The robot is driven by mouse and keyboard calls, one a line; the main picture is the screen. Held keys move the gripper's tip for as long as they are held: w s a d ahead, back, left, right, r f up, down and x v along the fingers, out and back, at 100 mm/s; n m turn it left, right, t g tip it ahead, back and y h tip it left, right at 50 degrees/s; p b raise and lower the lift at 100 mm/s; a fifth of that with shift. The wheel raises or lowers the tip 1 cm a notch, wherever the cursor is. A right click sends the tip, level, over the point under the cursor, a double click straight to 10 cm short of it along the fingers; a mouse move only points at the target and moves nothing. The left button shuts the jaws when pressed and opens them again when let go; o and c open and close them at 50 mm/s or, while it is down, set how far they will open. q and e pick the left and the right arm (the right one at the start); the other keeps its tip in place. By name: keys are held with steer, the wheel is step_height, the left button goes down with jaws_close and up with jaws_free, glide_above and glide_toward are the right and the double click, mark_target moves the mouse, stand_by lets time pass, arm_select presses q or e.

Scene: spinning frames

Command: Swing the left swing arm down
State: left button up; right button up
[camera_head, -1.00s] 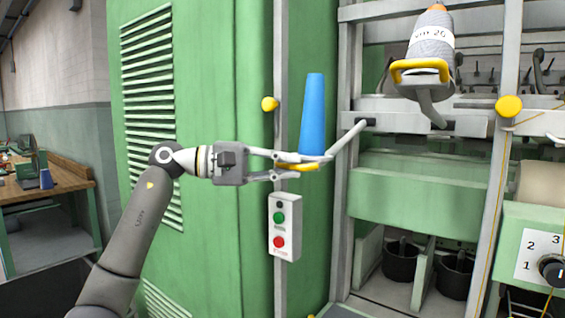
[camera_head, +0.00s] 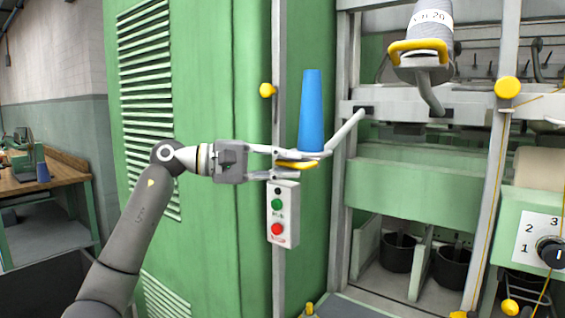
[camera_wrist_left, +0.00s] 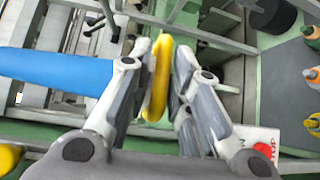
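The left swing arm (camera_head: 345,132) is a light grey bar. It slopes down and left from its pivot on the machine frame. Its lower end carries an upright blue cone (camera_head: 311,115) and a yellow handle (camera_head: 296,165). My left gripper (camera_head: 293,163) reaches in from the left, with its fingers above and below this handle. In the left wrist view the yellow handle (camera_wrist_left: 158,78) lies between the fingers, which look closed onto it. The blue cone (camera_wrist_left: 55,68) lies to the left there. My right gripper is not in view.
A control box (camera_head: 283,213) with green and red buttons hangs just below the gripper. A second swing arm with a grey cone (camera_head: 430,32) and yellow handle (camera_head: 420,48) stands raised at right. A green cabinet (camera_head: 205,110) stands behind my arm. A workbench (camera_head: 42,180) is far left.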

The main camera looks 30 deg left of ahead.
arm_select(q)
steer(key=shift+o, duration=0.6)
steer(key=shift+w+d, duration=0.1)
steer(key=shift+w, duration=0.15)
steer(key=f+v, duration=0.1)
steer(key=v, duration=1.1)
steer(key=shift+r, duration=0.45)
